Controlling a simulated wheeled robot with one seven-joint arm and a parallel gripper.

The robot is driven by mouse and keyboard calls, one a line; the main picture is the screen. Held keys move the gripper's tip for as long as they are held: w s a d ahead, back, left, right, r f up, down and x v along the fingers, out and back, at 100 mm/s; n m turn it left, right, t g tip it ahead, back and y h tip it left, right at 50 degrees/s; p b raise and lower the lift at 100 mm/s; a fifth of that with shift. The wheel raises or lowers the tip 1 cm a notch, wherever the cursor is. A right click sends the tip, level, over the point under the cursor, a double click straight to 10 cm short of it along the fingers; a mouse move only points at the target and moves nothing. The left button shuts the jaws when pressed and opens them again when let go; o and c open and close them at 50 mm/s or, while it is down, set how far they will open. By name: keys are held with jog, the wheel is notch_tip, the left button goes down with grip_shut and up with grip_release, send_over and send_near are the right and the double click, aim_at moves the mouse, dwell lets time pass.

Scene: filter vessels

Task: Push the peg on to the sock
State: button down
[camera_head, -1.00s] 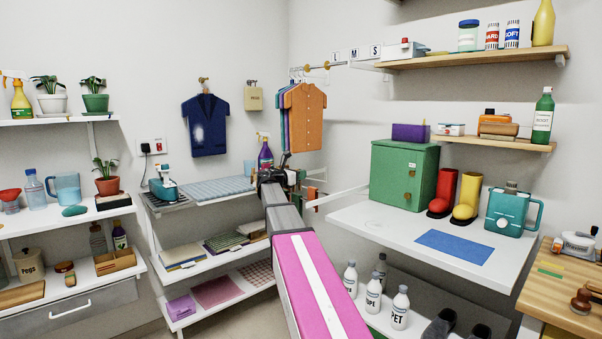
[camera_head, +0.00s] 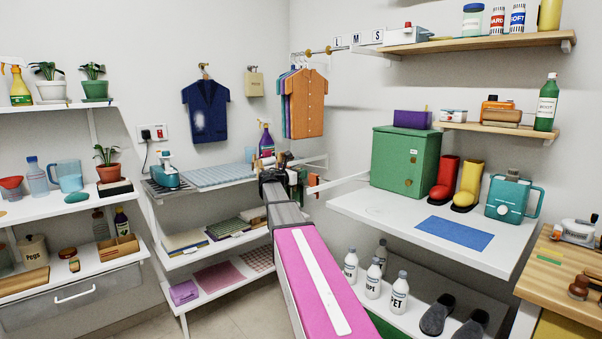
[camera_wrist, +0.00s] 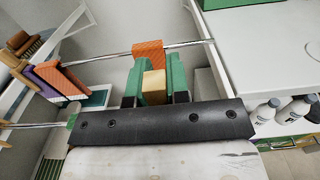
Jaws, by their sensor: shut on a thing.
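An orange patterned sock-like piece (camera_wrist: 149,48) hangs on a thin metal rail (camera_wrist: 108,56) just beyond the peg. I cannot tell whether the peg touches it. In the head view my gripper (camera_head: 272,170) is at the rails by the wall, left of a green hanging piece (camera_head: 300,178) and an orange one (camera_head: 313,181).
Other hanging pieces, purple and orange (camera_wrist: 60,80), are on the rail at left. A white table (camera_head: 372,214) with a green cabinet (camera_head: 400,160) lies to the right. White bottles (camera_head: 373,280) stand below it. A shelf with a blue striped board (camera_head: 218,176) is at left.

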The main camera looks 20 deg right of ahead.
jog(key=c, duration=1)
grip_release()
